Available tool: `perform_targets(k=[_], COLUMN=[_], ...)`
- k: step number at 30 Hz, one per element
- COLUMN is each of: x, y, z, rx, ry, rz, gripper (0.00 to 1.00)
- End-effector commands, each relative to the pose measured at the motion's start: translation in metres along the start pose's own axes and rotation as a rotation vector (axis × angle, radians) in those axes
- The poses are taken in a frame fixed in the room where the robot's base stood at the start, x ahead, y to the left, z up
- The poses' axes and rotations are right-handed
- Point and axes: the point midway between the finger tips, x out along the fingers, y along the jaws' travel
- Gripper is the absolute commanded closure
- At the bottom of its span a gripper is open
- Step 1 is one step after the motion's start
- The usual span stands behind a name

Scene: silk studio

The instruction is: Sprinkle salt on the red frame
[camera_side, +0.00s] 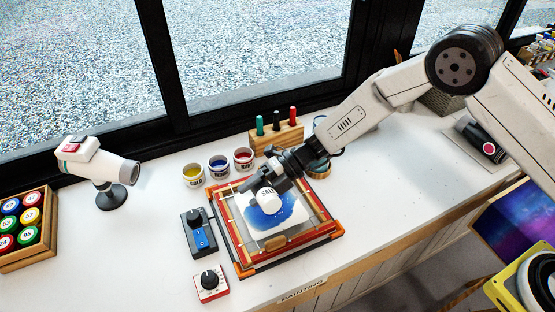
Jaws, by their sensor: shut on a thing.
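The red frame (229,227) lies on the white bench, with white silk (298,205) stretched inside it and a blue painted patch (268,219) near its middle. My gripper (265,190) comes in from the upper right and is over the frame. It is shut on a white salt shaker (269,201), which is tilted over the blue patch. Lettering shows on the shaker. The gap between shaker and silk is hard to judge, and I cannot make out loose salt grains.
Jars of yellow (193,174), blue (219,168) and red (244,159) paint stand behind the frame. A wooden block (276,138) holds pens. A dial box (210,283) and a blue-switched control box (199,233) sit left. A white dryer (98,168) stands farther left.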

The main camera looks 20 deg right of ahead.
Motion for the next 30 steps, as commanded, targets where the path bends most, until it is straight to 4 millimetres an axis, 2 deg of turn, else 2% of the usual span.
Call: perform_targets(k=[2,6,7,10,14,16,22,25,28,30], x=[-0.001,-0.011,-0.012,-0.01,0.0,0.0,-0.012,-0.01,-0.001,0.0], y=[0.002,0.029,0.03,0.024,-0.001,0.0,0.03,0.024,0.003,-0.001], z=[0.0,-0.005,-0.006,-0.005,0.0,0.0,-0.006,-0.005,-0.001,0.0], rx=[-0.001,-0.005,-0.002,0.003,0.004,-0.001,-0.002,0.003,0.006,0.0], ry=[0.0,-0.001,-0.001,0.001,0.001,0.0,-0.001,0.001,0.001,0.0], rz=[0.001,0.002,0.001,-0.001,-0.001,0.001,0.001,-0.001,-0.001,0.001], gripper=[1.0,1.0,1.0,1.0,1.0,1.0,1.0,1.0,1.0,1.0])
